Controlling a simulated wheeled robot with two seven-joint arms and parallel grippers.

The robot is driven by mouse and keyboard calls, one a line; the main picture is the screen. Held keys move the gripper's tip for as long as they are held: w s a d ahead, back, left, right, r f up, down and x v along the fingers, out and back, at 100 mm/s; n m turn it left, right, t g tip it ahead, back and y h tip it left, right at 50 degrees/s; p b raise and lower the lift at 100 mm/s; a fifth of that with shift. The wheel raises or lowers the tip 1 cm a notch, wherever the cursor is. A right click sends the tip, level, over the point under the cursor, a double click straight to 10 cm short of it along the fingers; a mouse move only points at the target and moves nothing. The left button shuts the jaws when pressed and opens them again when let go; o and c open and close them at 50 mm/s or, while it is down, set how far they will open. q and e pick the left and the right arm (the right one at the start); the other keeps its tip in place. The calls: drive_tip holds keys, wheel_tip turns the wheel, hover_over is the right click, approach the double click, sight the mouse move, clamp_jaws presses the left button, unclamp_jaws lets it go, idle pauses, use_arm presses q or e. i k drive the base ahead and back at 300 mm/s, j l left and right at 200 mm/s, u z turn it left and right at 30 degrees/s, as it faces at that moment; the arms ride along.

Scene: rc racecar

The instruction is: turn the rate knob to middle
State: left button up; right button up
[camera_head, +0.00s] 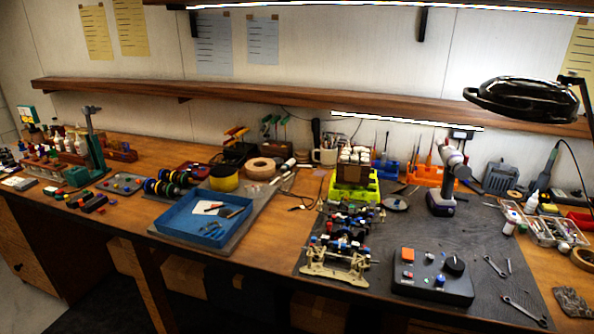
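A dark control box (428,287) lies on the grey mat at the front right of the bench. A large round black knob (454,265) stands on its right rear part; its pointer setting is too small to read. No labels can be read, so I cannot confirm which part is the rate knob. Neither of my grippers is in view, and nothing touches the box.
A racecar chassis (335,264) lies just left of the box. Wrenches (523,310) lie to its right, and a grey power driver (446,187) stands behind it. A blue tray (201,222) is farther left. A black lamp (523,99) hangs over the right side.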

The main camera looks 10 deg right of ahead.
sight(431, 257)
drive_tip(key=z, duration=1.35)
